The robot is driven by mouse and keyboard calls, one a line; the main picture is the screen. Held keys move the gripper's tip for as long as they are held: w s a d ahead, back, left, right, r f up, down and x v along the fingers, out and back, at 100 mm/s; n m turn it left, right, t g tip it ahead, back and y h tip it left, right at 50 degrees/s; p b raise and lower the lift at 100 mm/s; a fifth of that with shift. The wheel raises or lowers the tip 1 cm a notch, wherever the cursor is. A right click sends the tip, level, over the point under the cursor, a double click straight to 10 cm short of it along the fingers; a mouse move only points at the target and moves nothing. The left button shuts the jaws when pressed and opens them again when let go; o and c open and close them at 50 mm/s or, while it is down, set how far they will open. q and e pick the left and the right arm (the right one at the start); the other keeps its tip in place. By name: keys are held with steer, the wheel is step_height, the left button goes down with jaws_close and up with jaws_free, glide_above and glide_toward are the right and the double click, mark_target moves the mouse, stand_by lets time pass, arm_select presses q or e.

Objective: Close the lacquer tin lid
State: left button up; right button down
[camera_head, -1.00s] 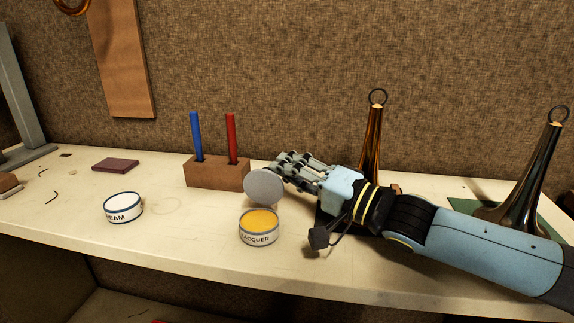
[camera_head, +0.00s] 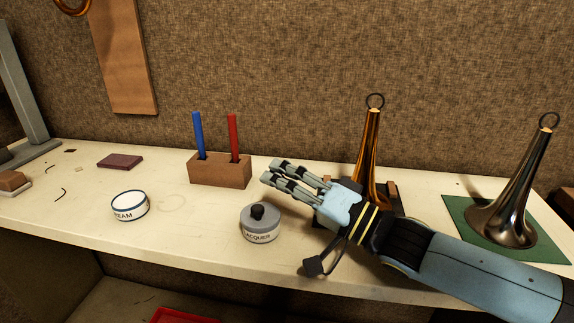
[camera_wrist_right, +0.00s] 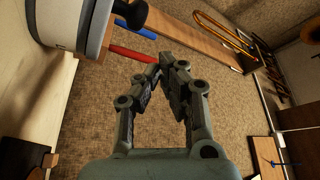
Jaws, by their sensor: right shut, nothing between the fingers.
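The lacquer tin (camera_head: 260,232) stands on the bench with its grey lid (camera_head: 261,217) down flat on top. A dark round knob is on the lid's middle. In the right wrist view the tin (camera_wrist_right: 62,25) shows large and close at the upper left, cut off by the frame edge, with its knob (camera_wrist_right: 130,12) beside the picture's top. My right gripper (camera_head: 269,172) is above and behind the tin, to its right, apart from it. Its fingers meet at the tips (camera_wrist_right: 168,62) and hold nothing. My left gripper is not in view.
A white tin (camera_head: 130,206) marked with partly legible lettering stands to the left. A wooden block (camera_head: 220,172) holds a blue and a red stick behind.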

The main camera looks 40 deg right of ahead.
steer(key=shift+s+a+f+p, duration=0.35)
steer(key=shift+s+a+p, duration=0.1)
steer(key=shift+s+a, duration=0.2)
steer(key=shift+a, duration=0.1)
stand_by(0.3)
steer(key=shift+s+f, duration=0.1)
steer(key=shift+s, duration=0.1)
steer(key=r+v, duration=0.1)
steer(key=v, duration=0.7)
steer(key=r+v, duration=0.1)
steer(key=v, duration=0.3)
steer(key=shift+s+d+r, duration=0.25)
steer(key=shift+s+d, duration=0.05)
steer(key=shift+s, duration=0.25)
